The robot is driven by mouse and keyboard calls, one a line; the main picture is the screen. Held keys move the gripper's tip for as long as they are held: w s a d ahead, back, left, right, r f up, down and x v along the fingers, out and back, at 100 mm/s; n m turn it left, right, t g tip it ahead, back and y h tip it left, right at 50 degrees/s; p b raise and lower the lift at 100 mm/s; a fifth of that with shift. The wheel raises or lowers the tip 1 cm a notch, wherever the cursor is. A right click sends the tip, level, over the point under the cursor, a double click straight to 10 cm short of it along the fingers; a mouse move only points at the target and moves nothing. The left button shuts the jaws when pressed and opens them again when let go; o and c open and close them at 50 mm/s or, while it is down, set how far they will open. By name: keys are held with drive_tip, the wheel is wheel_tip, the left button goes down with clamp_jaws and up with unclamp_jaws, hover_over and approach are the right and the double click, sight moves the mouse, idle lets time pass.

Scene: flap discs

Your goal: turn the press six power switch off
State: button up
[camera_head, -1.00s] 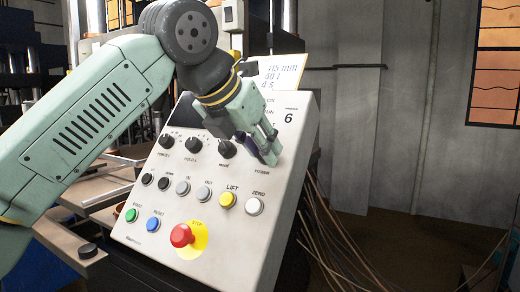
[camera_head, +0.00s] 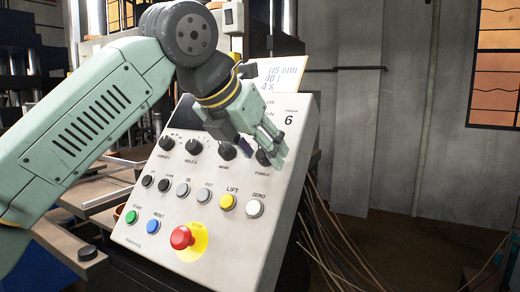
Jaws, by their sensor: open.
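The press six control panel (camera_head: 145,205) is a pale tilted box with the number 6 at its upper right. Its power switch (camera_head: 263,158) is a black rotary knob above the POWER label, at the right end of the knob row. My gripper (camera_head: 276,149) is open, with its fingers pointing down at the knob. The fingers partly cover the knob and the marks above it. I cannot tell whether they touch it, or which way its pointer faces.
Other black knobs, such as the mode knob (camera_head: 227,151), stand to the left. Below are the yellow lift button (camera_head: 227,202), white zero button (camera_head: 254,208) and red stop button (camera_head: 181,237). A paper note (camera_head: 277,77) stands behind the panel top.

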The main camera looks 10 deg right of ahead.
drive_tip(key=v, duration=1.2)
